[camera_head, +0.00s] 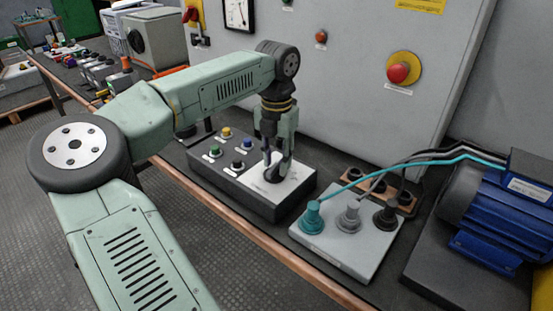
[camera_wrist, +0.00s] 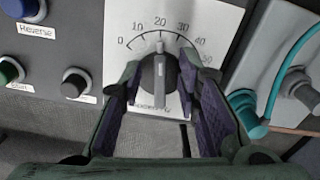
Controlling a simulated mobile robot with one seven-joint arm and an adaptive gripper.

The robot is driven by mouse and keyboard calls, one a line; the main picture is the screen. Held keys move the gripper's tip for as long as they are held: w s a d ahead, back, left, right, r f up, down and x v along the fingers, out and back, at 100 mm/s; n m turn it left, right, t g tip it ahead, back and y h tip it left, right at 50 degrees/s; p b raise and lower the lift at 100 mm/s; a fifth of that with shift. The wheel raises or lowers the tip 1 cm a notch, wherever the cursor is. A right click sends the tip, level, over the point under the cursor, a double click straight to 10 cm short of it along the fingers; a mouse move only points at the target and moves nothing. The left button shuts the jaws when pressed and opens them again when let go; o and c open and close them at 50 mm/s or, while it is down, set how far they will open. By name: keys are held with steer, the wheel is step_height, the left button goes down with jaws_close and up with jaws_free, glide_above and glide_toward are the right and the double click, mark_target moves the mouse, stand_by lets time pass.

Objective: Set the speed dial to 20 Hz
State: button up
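The speed dial (camera_wrist: 160,72) is a round black knob with a raised grey bar on a white scale plate (camera_wrist: 200,16) marked 0 to 50. In the wrist view the bar's upper end points close to the 20 mark. My gripper (camera_wrist: 159,70) straddles the dial, one finger on each side. The fingers are apart, with gaps between them and the grey bar; whether they touch the round rim I cannot tell. In the head view my gripper (camera_head: 277,172) points down at the control box (camera_head: 270,208) and largely hides the dial.
Several coloured push buttons (camera_head: 227,132) are left of the dial. A plate with teal, grey and black connectors (camera_head: 345,245) and their cables stands close on the right, before a blue motor (camera_head: 490,210). A red emergency stop (camera_head: 398,72) is on the cabinet behind.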

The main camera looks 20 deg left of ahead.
mark_target(277, 163)
step_height(277, 163, up, 12)
stand_by(0.4)
steer(key=shift+f, duration=0.1)
